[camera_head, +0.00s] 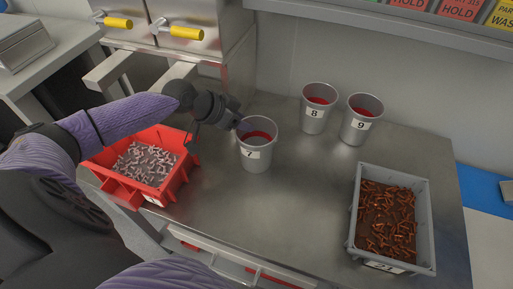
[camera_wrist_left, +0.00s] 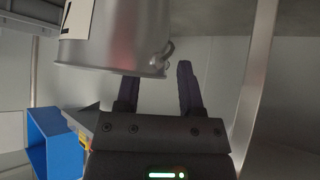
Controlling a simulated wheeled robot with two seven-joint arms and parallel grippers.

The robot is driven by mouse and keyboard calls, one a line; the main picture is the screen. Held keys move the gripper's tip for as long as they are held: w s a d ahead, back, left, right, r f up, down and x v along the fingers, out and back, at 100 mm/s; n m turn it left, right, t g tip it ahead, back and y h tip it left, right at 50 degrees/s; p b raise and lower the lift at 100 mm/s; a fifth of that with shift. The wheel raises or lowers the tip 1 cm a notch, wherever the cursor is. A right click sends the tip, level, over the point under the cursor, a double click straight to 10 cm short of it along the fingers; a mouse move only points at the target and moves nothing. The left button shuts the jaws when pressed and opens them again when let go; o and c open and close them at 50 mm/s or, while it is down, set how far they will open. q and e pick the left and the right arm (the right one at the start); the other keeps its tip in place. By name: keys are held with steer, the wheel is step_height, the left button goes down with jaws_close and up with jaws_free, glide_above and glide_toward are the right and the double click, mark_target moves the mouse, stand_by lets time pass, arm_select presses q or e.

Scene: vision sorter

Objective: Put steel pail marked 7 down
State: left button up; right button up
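The steel pail marked 7 (camera_head: 256,158) is upright at the middle of the steel bench, with red inside. I cannot tell whether its base touches the bench. My left gripper (camera_head: 238,124) is at the pail's upper left rim. In the left wrist view the pail (camera_wrist_left: 110,40) fills the upper left, its label cut off by the frame. My left gripper's fingers (camera_wrist_left: 158,88) stand apart there. The left finger's tip is hidden behind the pail's rim, and the right finger is clear beside it. My right gripper is out of view.
Pails marked 8 (camera_head: 314,118) and 9 (camera_head: 359,130) stand behind on the right. A red bin (camera_head: 184,174) of pale parts is on the left. A grey bin (camera_head: 427,225) of orange-brown parts is at the right. The bench (camera_head: 300,200) between the pail and grey bin is clear.

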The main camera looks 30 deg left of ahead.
arm_select(q)
jaws_close()
stand_by(1.3)
